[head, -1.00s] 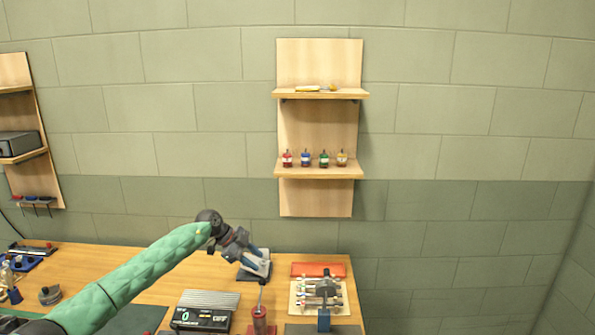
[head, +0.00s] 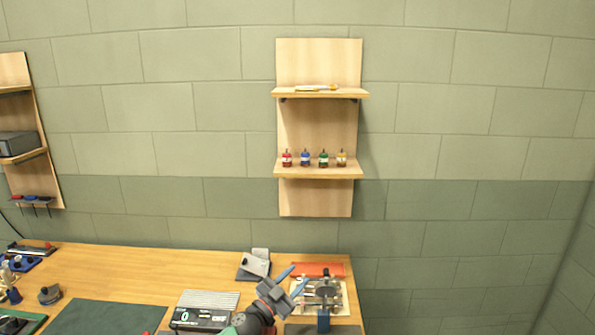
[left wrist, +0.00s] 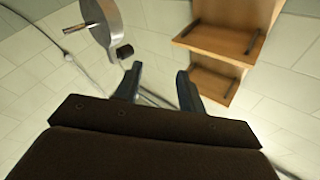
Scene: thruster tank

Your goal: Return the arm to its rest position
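My left gripper (head: 298,277) is over the right part of the workbench, in front of the tool board, with its fingers pointing up and to the right. The left wrist view shows its two dark fingers (left wrist: 160,72) apart with nothing between them, so it is open and empty. Most of my left arm is below the picture edge in the head view. My right gripper is in neither view.
The wooden bench (head: 120,262) holds a digital scale (head: 203,317), a grey stand (head: 254,266), a red box (head: 317,269) and a board with tools (head: 340,300). A wall shelf (head: 318,170) carries several small bottles. The left wrist view shows shelf undersides (left wrist: 225,42) and a grey disc (left wrist: 112,22).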

